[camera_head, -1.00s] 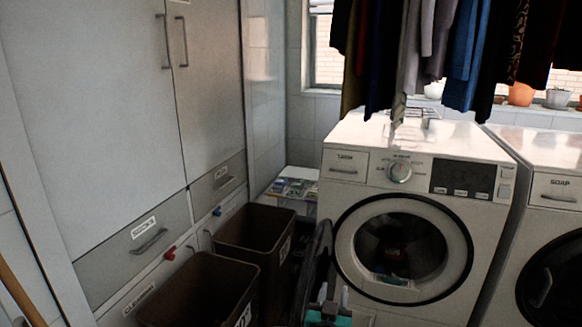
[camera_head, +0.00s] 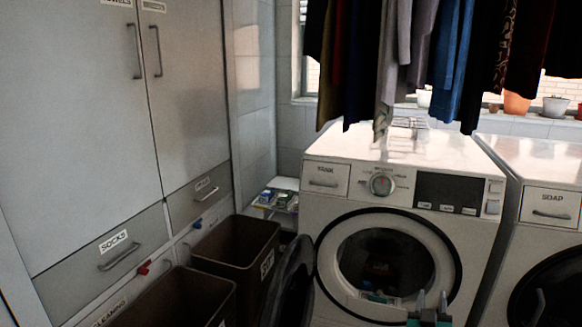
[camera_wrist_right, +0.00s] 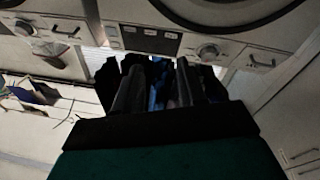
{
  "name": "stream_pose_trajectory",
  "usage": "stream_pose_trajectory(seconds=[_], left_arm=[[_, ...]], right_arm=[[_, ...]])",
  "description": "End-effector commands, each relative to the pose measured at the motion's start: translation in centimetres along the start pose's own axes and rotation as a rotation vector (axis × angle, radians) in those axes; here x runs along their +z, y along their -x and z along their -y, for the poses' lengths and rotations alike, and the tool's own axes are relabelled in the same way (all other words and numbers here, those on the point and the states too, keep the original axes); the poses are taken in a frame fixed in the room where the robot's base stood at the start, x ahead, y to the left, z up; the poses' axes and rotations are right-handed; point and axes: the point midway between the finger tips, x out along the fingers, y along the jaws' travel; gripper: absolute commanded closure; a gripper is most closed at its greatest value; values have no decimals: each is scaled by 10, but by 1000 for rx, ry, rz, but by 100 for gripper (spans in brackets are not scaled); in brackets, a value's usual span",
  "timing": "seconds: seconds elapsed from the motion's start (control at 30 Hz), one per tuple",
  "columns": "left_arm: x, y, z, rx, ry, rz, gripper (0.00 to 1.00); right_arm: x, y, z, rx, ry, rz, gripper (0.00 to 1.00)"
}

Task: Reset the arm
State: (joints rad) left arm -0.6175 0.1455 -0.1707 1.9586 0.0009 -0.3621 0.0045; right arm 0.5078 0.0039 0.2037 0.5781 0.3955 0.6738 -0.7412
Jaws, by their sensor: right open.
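My right gripper (camera_head: 431,302) shows at the bottom edge of the head view, in front of the lower right of the white washing machine (camera_head: 474,239). Its two fingertips point up and stand apart, with nothing between them. The right wrist view shows its dark fingers (camera_wrist_right: 160,88) above a teal and black body, also holding nothing. The rest of the right arm is below the head view. My left gripper is not in view.
The washer's round door (camera_head: 289,283) stands open on its left. Brown bins (camera_head: 235,246) stand beside the labelled cabinet (camera_head: 80,150). A second machine (camera_head: 548,184) stands at right. Clothes (camera_head: 398,60) hang above the washer.

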Motion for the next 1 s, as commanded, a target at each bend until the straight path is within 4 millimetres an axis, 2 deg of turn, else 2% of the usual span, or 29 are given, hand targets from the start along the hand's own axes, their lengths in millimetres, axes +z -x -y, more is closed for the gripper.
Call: stream_pose_trajectory(seconds=[0.03,0.2,0.3,0.4,0.6,0.77,0.87,0.97,1.0], left_arm=[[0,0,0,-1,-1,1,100],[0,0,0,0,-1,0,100],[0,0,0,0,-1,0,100],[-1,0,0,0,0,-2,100],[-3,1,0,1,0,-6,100],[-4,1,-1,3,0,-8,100],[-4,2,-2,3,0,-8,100],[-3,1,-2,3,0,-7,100],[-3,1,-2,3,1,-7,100]], right_arm=[[5,-16,-43,36,60,-18,60],[6,-51,-165,132,230,-66,60],[-1,-64,-227,181,314,-90,60],[-12,-72,-279,222,386,-110,60],[-41,-82,-370,295,513,-146,60],[-19,-64,-318,94,517,-121,60],[-6,-46,-285,-34,517,-93,60],[11,-18,-245,-179,513,-47,60],[19,-2,-227,-241,508,-23,60]])
